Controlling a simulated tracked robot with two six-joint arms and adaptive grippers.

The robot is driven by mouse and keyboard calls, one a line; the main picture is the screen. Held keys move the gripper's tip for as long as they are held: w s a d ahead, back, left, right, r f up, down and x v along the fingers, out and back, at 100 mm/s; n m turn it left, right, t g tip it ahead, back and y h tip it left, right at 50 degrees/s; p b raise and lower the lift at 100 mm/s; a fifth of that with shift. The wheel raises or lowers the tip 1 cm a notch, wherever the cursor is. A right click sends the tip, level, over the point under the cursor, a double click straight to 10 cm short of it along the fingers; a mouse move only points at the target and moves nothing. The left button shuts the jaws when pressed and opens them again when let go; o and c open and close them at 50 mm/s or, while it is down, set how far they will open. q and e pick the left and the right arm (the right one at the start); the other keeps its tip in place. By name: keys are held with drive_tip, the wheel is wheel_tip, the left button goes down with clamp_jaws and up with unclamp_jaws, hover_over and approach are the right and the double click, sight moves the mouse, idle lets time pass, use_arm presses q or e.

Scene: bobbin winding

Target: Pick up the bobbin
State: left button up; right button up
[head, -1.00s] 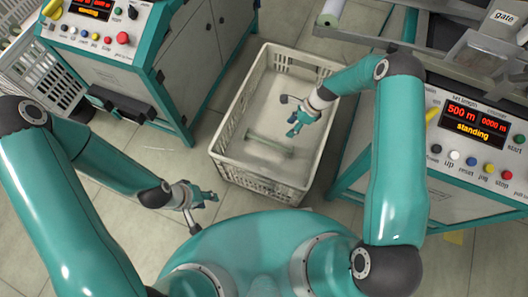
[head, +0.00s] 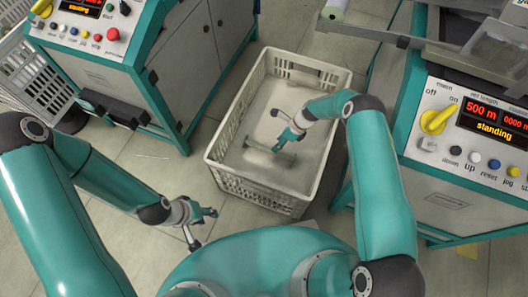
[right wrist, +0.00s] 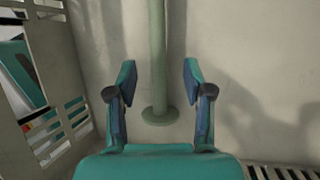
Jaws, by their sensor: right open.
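The bobbin (head: 270,152) is a grey-green spool with a thin core and a round flange at each end. It lies in the pale crate (head: 222,133), on its floor. In the right wrist view the bobbin (right wrist: 158,55) runs up the picture, its near flange between and a little below the fingertips. My right gripper (head: 281,143) is over the bobbin inside the crate. In the right wrist view my right gripper (right wrist: 157,76) is open, one finger on each side of the core, with a gap on both sides. My left gripper (head: 212,212) is empty, outside the crate, its fingers apart.
The crate walls surround my right gripper. A white basket (head: 30,65) is at the far left. The floor (head: 150,170) left of the crate is clear.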

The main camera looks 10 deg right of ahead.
sight(269, 150)
drive_tip(key=x, duration=0.2)
drive_tip(key=b+x, duration=0.1)
drive_tip(key=x, duration=0.2)
drive_tip(key=shift+s+d+f+b, duration=0.25)
drive_tip(key=shift+s+f+b, duration=0.05)
drive_tip(key=shift+s+f, duration=0.15)
clamp_jaws()
